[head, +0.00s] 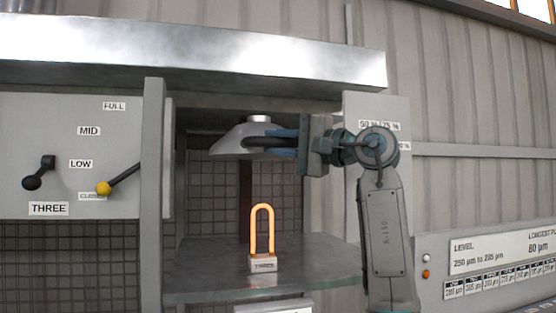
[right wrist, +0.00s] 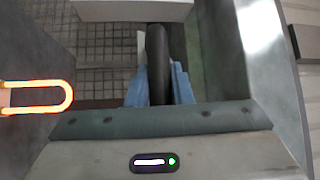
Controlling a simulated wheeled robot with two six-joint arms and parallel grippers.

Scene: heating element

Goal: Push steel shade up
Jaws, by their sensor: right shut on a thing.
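The grey steel shade (head: 232,140), a sloped hood with a pale round cap, hangs inside the open bay above the glowing element. My right gripper (head: 280,140) comes in from the right, level with the shade, at its right side. In the right wrist view its blue fingers (right wrist: 158,85) are shut on a dark rounded bar (right wrist: 158,50), which seems to be the shade's handle. The fingers and wrist hide the shade's right end. The orange glowing loop (head: 262,228) stands upright on a small block labelled THREE, below the shade and apart from it. My left gripper is out of view.
A glass-like shelf (head: 210,286) carries the element. A wide steel canopy (head: 190,55) spans above the bay. A grey post (head: 153,190) bounds the left, beside a lever panel (head: 55,130) with a yellow-knobbed lever (head: 104,188). A label board (head: 500,255) stands at right.

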